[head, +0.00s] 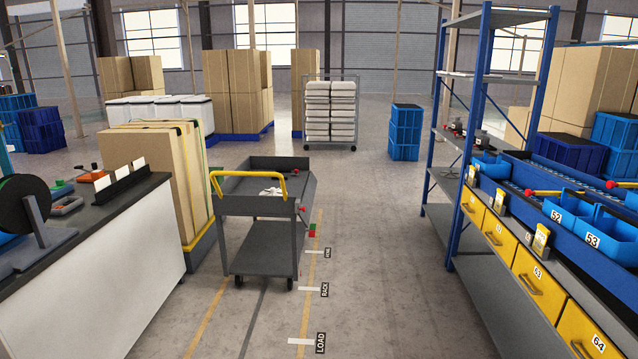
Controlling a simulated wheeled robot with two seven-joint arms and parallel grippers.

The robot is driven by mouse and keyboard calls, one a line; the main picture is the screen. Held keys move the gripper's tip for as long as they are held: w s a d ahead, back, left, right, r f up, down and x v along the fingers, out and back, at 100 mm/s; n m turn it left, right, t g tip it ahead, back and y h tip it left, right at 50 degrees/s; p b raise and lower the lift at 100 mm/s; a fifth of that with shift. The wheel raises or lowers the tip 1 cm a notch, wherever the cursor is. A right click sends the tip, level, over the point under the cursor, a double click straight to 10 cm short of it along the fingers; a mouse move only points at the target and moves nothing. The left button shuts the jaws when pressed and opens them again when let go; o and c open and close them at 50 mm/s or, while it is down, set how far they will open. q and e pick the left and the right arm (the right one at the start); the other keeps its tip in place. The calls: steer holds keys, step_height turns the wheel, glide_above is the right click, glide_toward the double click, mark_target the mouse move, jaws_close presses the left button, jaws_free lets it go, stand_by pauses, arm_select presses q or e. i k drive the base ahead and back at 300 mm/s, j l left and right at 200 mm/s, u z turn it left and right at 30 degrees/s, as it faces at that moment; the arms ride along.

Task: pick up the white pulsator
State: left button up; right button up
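A small white object (271,192) lies on the top tray of a grey cart (252,206) with a yellow handle, left of the middle in the head view. It is too small for me to tell whether it is the white pulsator. No other thing in view is clearly a pulsator. Neither of my grippers is in the head view.
A white bench with a dark top (130,205) stands at left, with a black reel (25,203). A blue-framed shelf (472,130) and yellow drawers (541,283) line the right. The marked central floor (370,270) is clear.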

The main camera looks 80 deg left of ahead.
mark_target(272, 191)
steer(key=u, duration=2.2)
